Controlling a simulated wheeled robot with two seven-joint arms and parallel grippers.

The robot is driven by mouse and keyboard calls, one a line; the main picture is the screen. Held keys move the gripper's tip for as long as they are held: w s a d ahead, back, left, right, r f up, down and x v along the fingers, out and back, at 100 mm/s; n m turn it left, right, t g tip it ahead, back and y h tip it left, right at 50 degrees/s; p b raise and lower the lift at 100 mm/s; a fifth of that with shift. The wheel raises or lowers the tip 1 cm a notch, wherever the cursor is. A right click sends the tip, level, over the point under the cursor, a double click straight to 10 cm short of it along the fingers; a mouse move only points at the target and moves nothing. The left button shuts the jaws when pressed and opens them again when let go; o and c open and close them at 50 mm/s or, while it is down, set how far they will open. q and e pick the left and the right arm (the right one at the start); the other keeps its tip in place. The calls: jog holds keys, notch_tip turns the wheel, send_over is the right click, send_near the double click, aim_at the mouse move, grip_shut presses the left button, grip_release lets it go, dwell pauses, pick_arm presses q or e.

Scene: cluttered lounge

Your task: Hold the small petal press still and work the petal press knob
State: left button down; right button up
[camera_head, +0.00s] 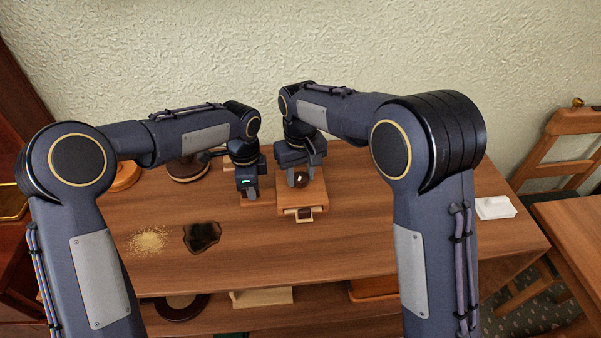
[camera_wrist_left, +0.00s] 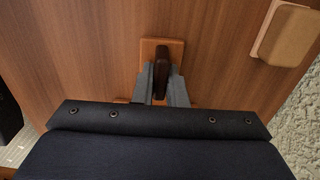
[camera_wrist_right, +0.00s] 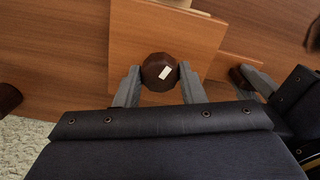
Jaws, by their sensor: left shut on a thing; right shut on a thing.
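The small petal press (camera_head: 302,197) is a square wooden block on the tabletop, with a pale pull at its front. Its dark brown round knob (camera_wrist_right: 157,72) has a white mark on top. My right gripper (camera_head: 301,180) is shut on the knob from above, one finger at each side in the right wrist view (camera_wrist_right: 157,84). My left gripper (camera_head: 248,196) is shut on an upright dark brown grip (camera_wrist_left: 162,64), which stands on a small wooden plate (camera_wrist_left: 149,46) beside the press block. The fingers partly hide that plate, so I cannot fully see where it joins the press.
A tan powder pile (camera_head: 149,240) and a dark irregular patch (camera_head: 202,236) lie left on the table (camera_head: 260,260). A white block (camera_head: 495,208) lies at the right. A wooden block (camera_wrist_left: 286,33) sits near the wall. The table's front middle is clear.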

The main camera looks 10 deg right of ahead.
aim_at(300, 176)
jog(key=o, duration=1)
notch_tip(300, 176, up, 12)
pick_arm(q)
jog(key=c, duration=1.4)
grip_release()
